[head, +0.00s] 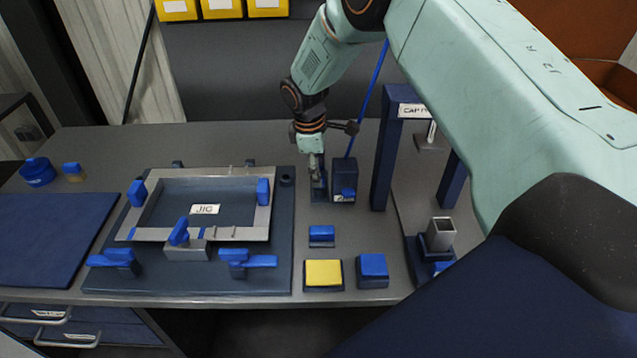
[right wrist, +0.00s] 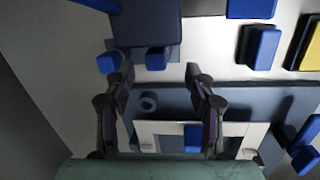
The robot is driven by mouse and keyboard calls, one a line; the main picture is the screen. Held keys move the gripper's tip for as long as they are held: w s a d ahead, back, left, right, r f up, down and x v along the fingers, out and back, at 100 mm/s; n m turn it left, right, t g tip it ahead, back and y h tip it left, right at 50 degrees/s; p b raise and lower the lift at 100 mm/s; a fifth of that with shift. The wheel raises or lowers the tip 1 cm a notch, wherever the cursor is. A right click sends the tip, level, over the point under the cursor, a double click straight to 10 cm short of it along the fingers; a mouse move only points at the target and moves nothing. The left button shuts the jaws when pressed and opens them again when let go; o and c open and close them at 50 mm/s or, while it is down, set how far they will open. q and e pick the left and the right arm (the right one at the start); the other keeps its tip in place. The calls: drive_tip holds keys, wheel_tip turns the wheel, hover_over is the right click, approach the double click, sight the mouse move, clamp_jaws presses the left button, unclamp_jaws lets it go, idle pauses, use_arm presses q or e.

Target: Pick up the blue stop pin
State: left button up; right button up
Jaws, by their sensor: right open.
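My right gripper (head: 316,170) points down beside a dark blue box (head: 344,172), left of it. In the right wrist view my right gripper (right wrist: 159,76) is open, with nothing held between its fingers. Two small blue pieces show by the box (right wrist: 146,28) there: one blue piece (right wrist: 157,58) just beyond the gap between the fingertips, another blue piece (right wrist: 109,63) left of it. I cannot tell for sure which blue piece is the stop pin. The gripper hides part of this spot in the head view. My left gripper is not in view.
The jig plate (head: 282,240) with a grey frame and blue clamps lies left of the gripper. A blue block (head: 321,232), a yellow button (head: 323,272) and a blue button (head: 372,265) stand nearer the front. A dark blue upright stand (head: 382,160) rises to the right.

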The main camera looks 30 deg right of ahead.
drive_tip(key=f, duration=0.2)
drive_tip(key=d+f, duration=0.1)
drive_tip(key=shift+w+d+f, duration=0.1)
drive_tip(key=shift+w+f, duration=0.2)
drive_tip(key=shift+f, duration=0.1)
drive_tip(key=shift+s+r, duration=0.1)
drive_tip(key=shift+r, duration=0.1)
drive_tip(key=shift+a, duration=0.25)
drive_tip(key=shift+c, duration=0.7)
drive_tip(key=c, duration=0.3)
drive_tip(key=shift+d+f, duration=0.15)
drive_tip(key=c, duration=0.3)
clamp_jaws()
